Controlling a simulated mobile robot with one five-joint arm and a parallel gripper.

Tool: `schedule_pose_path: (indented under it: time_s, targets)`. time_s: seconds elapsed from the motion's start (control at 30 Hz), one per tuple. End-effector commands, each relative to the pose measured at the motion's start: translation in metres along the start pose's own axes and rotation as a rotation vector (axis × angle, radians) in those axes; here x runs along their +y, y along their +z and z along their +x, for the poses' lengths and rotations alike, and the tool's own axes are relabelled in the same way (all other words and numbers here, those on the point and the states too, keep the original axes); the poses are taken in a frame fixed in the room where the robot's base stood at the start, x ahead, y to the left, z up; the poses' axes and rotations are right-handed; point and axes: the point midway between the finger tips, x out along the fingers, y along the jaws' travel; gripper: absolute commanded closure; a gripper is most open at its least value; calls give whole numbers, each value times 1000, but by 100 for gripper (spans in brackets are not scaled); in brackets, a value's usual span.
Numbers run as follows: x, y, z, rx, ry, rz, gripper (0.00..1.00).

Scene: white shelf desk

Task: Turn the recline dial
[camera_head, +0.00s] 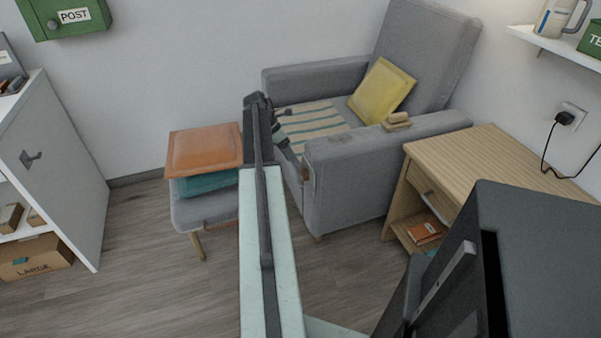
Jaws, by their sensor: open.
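The grey armchair (350,185) stands against the back wall, with its near armrest facing me. My arm reaches forward to the chair's front left corner. My gripper (299,164) is small and dark at the arm's far end, open, pointing down and right close to the front of the near armrest. I cannot tell whether it touches the fitting. I see nothing held in it.
A grey footstool (200,212) with orange and teal cushions stands left of my arm. A wooden side table (480,160) stands right of the chair. A white cabinet (65,160) is at the left. Free floor lies between cabinet and stool.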

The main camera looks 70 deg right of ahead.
Motion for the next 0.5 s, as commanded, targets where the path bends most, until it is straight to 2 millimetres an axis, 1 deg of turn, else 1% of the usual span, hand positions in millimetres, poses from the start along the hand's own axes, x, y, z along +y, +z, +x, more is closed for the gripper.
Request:
schedule_pose_path:
  time_s: [0.17,0.27,0.5]
  targets:
    - [1,-3,11,0,1,1,37]
    - [2,-4,26,1,2,2,37]
    - [2,-5,71,1,1,2,37]
